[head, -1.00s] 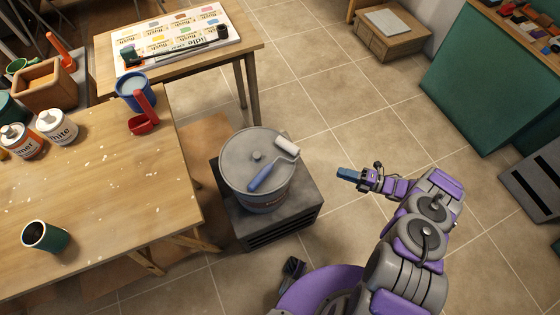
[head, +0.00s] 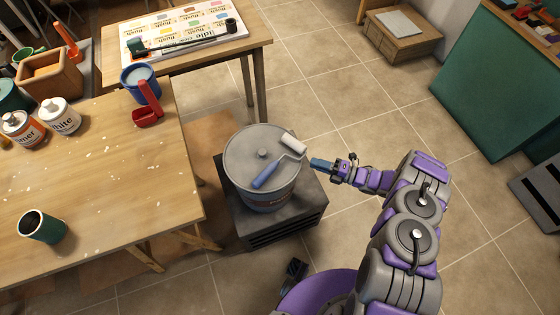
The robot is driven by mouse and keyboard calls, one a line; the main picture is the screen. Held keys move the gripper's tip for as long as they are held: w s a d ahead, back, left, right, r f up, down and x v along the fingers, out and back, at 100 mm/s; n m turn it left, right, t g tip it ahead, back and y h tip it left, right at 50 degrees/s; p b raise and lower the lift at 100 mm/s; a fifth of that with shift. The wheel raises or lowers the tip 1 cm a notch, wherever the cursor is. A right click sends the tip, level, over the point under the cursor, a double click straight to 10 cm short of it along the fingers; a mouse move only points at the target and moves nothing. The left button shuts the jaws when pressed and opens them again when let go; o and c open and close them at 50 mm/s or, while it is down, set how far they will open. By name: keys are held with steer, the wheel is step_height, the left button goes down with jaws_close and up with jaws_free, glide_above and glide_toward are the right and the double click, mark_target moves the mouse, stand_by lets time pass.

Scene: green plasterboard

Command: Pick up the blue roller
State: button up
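The blue roller (head: 268,176) lies on the round lid of a grey bucket (head: 240,160). Its blue handle points to the lower left and its white roller head is at the upper right of the lid. My gripper (head: 316,163) is just right of the bucket, beside the roller and apart from the handle. Its blue fingers point left towards the bucket. They are too small in the head view to tell whether they are open or shut. I see nothing held in them.
The bucket stands on a dark grey box (head: 290,222). A wooden table (head: 95,200) is at left with a dark green cup (head: 42,228), paint bottles and a blue cup (head: 138,82). A second table (head: 255,40) stands behind. Tiled floor right of the box is clear.

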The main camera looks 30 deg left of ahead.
steer(key=a, duration=0.2)
steer(key=a+b, duration=0.1)
steer(key=a, duration=0.2)
steer(key=shift+s+f+b, duration=0.15)
steer(key=shift+b, duration=0.15)
steer(key=shift+d, duration=0.1)
jaws_close()
